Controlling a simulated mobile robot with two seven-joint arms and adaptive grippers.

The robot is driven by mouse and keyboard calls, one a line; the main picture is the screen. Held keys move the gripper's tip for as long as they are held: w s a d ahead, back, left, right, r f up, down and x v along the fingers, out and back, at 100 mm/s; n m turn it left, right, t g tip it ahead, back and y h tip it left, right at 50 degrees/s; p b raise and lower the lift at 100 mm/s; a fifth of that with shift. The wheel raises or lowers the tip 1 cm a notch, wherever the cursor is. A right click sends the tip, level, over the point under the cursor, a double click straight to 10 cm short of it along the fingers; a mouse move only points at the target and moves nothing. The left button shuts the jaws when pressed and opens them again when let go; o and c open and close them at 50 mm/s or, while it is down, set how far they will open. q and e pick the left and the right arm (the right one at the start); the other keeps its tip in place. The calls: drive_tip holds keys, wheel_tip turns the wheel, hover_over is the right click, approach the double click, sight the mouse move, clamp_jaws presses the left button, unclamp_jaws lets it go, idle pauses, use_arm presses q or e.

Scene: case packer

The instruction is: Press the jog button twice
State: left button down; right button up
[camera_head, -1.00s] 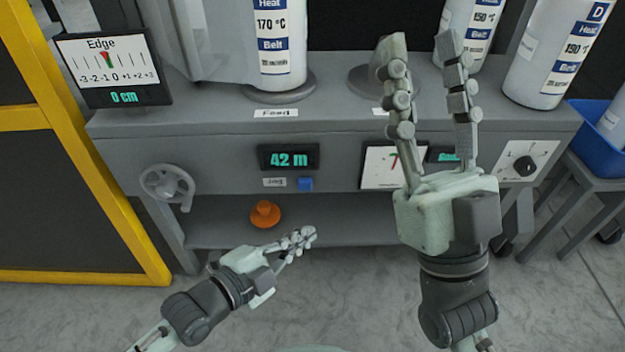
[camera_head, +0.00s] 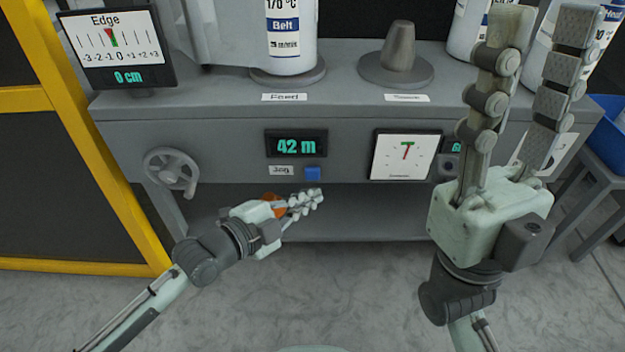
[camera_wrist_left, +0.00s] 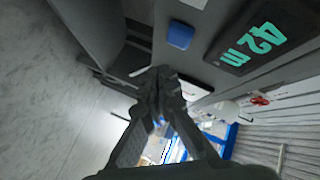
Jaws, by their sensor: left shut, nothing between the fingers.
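The blue jog button (camera_head: 312,174) is on the grey front panel, right of a small label (camera_head: 281,170) and below the 42 m display (camera_head: 296,144). In the left wrist view the button (camera_wrist_left: 181,34) is above the fingertips, with the display (camera_wrist_left: 258,45) at its right. My left gripper (camera_head: 317,196) is shut and empty, its tips just below the button in the head view; a gap shows between tips and button in the left wrist view (camera_wrist_left: 157,75). My right gripper (camera_head: 545,15) is open, fingers up, at the right before the machine.
An orange knob (camera_head: 273,199) is partly hidden behind my left gripper. A handwheel (camera_head: 171,172) is on the panel's left. A dial gauge (camera_head: 404,155) is right of the button. A yellow frame (camera_head: 85,140) stands at the left. A grey cone (camera_head: 398,45) and bottles are on top.

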sight(319, 177)
use_arm(q)
drive_tip(key=shift+w, duration=1.2)
drive_tip(key=shift+w, duration=0.15)
idle(0.5)
drive_tip(key=shift+w+b, duration=0.25)
drive_tip(key=shift+b, duration=0.05)
drive_tip(key=shift+w, duration=0.5)
idle(0.5)
drive_tip(key=shift+s, duration=0.15)
drive_tip(key=shift+s+p, duration=0.5)
drive_tip(key=shift+s, duration=0.3)
